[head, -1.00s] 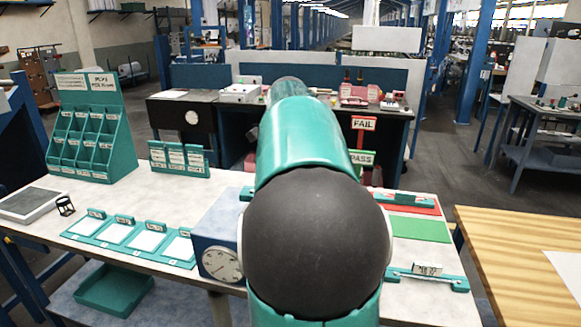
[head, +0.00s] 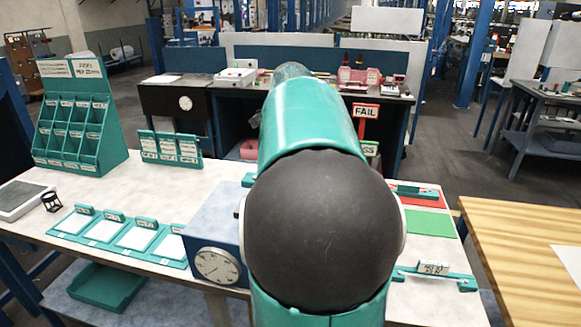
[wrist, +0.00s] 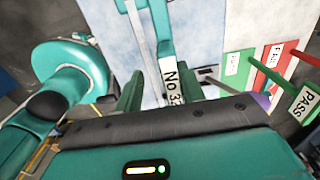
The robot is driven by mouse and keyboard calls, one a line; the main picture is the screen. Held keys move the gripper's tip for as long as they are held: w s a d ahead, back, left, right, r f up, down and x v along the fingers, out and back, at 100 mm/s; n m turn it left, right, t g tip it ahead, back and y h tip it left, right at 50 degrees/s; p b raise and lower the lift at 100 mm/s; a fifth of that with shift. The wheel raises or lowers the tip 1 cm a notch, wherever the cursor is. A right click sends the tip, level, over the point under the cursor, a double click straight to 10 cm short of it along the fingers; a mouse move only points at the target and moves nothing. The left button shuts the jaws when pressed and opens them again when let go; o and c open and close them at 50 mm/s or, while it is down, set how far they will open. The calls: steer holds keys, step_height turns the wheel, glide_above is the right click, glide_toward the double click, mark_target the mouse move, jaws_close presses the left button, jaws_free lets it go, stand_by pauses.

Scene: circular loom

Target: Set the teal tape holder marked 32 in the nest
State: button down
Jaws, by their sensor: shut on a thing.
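In the wrist view, the teal tape holder (wrist: 165,45) carries a white tag lettered "No 32". Its tagged end lies between the two dark green fingers of my gripper (wrist: 160,90), which is shut on it. In the head view my own arm hides the gripper. A teal bar with a white tag (head: 433,268) shows at the right front of the bench; I cannot tell whether it is the held holder. I cannot make out the nest for certain.
A blue box with a dial (head: 217,266) stands just left of my arm. A green mat (head: 425,224) lies at the right, with FAIL (head: 366,111) and PASS (wrist: 305,104) signs beyond. A teal rack (head: 80,120) and plates with white cards (head: 137,237) occupy the left.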

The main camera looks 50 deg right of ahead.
steer(key=shift+f, duration=2.5)
steer(key=shift+w, duration=0.15)
steer(key=shift+f, duration=0.3)
steer(key=shift+f, duration=0.35)
steer(key=shift+f, duration=0.65)
steer(key=shift+f, duration=0.35)
steer(key=shift+f, duration=0.15)
steer(key=shift+r, duration=0.35)
stand_by(1.5)
